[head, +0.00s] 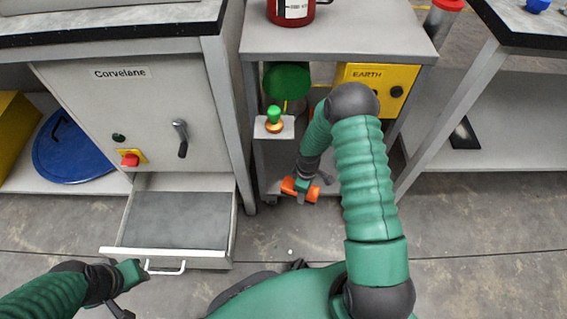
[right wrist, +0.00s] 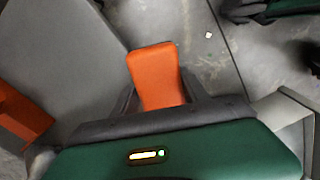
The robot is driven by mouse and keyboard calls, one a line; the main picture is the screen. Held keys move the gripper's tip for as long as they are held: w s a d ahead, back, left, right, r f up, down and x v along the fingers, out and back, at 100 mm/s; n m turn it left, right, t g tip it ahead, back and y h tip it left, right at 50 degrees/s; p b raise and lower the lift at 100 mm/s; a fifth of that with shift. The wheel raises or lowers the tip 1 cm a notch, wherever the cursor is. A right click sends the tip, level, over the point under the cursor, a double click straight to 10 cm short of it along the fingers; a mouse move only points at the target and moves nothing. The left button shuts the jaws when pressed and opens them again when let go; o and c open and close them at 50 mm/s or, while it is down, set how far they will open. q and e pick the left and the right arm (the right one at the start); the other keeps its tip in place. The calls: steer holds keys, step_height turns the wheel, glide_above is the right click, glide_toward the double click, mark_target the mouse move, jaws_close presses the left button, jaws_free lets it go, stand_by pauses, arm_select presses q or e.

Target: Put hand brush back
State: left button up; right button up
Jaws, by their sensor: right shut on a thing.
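My right gripper (head: 302,190) is low in front of the grey cart, just above the floor. It is shut on an orange thing (head: 289,187), which looks like the hand brush; its bristles are not clear. In the right wrist view the orange part (right wrist: 156,76) sticks out between the dark fingers. Another orange piece (right wrist: 20,112) shows at that view's left edge; I cannot tell if it belongs to the same thing. My left gripper (head: 132,283) is at the lower left, in front of the open drawer (head: 178,254); its jaws are unclear.
The open drawer under the Corvelane cabinet (head: 130,110) looks empty and juts over the floor. The cart (head: 340,32) carries a red can (head: 290,10), a yellow EARTH box (head: 365,78) and a small side shelf (head: 262,131). A workbench leg (head: 445,120) stands at right.

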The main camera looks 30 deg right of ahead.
steer(key=w+d+b, duration=0.1)
steer(key=w+b, duration=0.1)
steer(key=w, duration=0.2)
steer(key=w+d+f+b, duration=0.1)
steer(key=w+b, duration=0.2)
steer(key=w, duration=0.2)
steer(key=w+d+b, duration=0.1)
steer(key=w+b, duration=0.2)
steer(key=w, duration=0.1)
steer(key=shift+w+f, duration=0.2)
steer(key=shift+f, duration=0.15)
steer(key=f+b, duration=0.3)
steer(key=b, duration=0.1)
steer(key=shift+w+d+f, duration=0.15)
steer(key=shift+w+f, duration=0.05)
steer(key=shift+f, duration=0.15)
steer(key=shift+r, duration=0.1)
steer(key=shift+c, duration=0.8)
steer(key=shift+r, duration=0.2)
steer(key=shift+f, duration=0.15)
steer(key=o, duration=1.6)
